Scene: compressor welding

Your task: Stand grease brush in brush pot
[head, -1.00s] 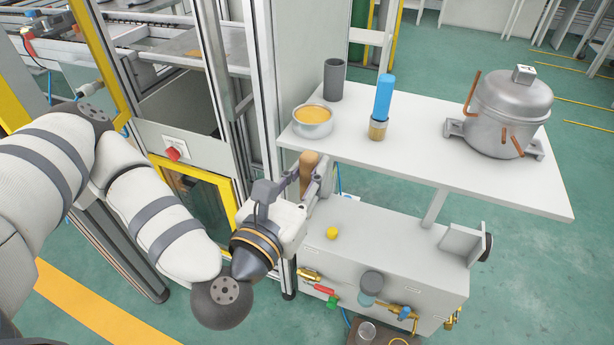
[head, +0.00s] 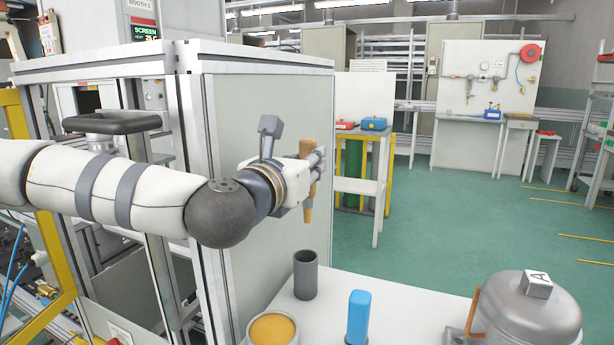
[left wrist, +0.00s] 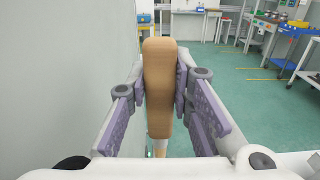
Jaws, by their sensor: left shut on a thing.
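The grease brush (head: 308,205) shows as a wooden handle, roughly upright, in my left gripper (head: 314,168). The gripper is shut on it and holds it in the air, well above the white table. In the left wrist view the brush (left wrist: 158,85) stands between the two finger pads of my left gripper (left wrist: 163,98); a paler part shows below the wood, and its lower end is hard to make out. The brush pot (head: 305,276), a dark grey open cylinder, stands upright on the table below the gripper. My right gripper is not in view.
A bowl of orange-yellow grease (head: 272,329) and a blue-topped item (head: 358,316) stand near the pot. A grey compressor (head: 528,310) is at the right of the white table (head: 420,305). A tall framed cabinet (head: 268,110) stands close behind my left arm.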

